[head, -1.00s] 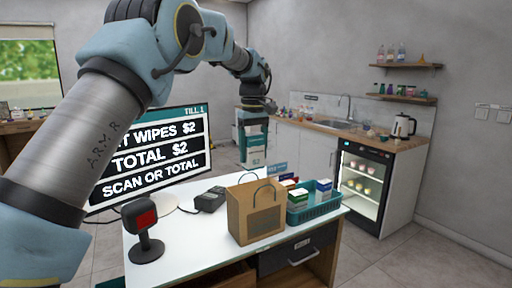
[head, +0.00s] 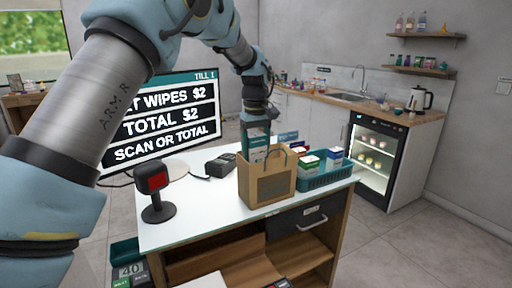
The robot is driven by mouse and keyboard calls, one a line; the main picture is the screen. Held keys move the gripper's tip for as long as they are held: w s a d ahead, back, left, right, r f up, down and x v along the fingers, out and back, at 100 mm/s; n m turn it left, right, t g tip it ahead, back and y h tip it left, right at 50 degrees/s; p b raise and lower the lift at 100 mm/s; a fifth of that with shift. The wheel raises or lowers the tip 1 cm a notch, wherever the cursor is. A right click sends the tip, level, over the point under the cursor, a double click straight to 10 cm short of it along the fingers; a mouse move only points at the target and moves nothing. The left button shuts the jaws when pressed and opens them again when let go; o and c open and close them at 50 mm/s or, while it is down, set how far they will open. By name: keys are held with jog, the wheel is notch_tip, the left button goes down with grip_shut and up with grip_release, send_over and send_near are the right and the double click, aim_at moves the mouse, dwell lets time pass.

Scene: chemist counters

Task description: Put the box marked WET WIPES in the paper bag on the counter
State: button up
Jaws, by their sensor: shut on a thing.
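My gripper (head: 257,118) points down over the paper bag and is shut on a teal and white box (head: 258,145). Its lettering is too small to read. The box is upright, and its lower part is hidden behind or inside the top of the brown paper bag (head: 267,186). I cannot tell how deep it sits. The bag stands upright on the white counter (head: 205,213), with its handles up.
A teal basket (head: 328,178) with several small boxes stands right of the bag. A black scanner (head: 156,192), a card terminal (head: 221,164) and the till screen (head: 165,122) are to the left.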

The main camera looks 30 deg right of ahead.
aim_at(256, 169)
jog(key=f+b, duration=0.1)
jog(key=f, duration=0.1)
jog(key=f+b, duration=0.1)
jog(key=f, duration=0.1)
jog(key=f+b, duration=0.2)
jog(key=shift+s+a, duration=0.3)
jog(key=shift+w+d+f, duration=0.2)
jog(key=shift+f, duration=0.2)
jog(key=shift+w+d+f, duration=0.1)
jog(key=shift+w+d, duration=0.05)
jog(key=shift+d, duration=0.1)
jog(key=shift+a+r, duration=0.25)
jog(key=shift+r, duration=0.15)
jog(key=shift+d, duration=0.1)
jog(key=o, duration=1.3)
jog(key=shift+o, duration=0.2)
jog(key=shift+r, duration=0.1)
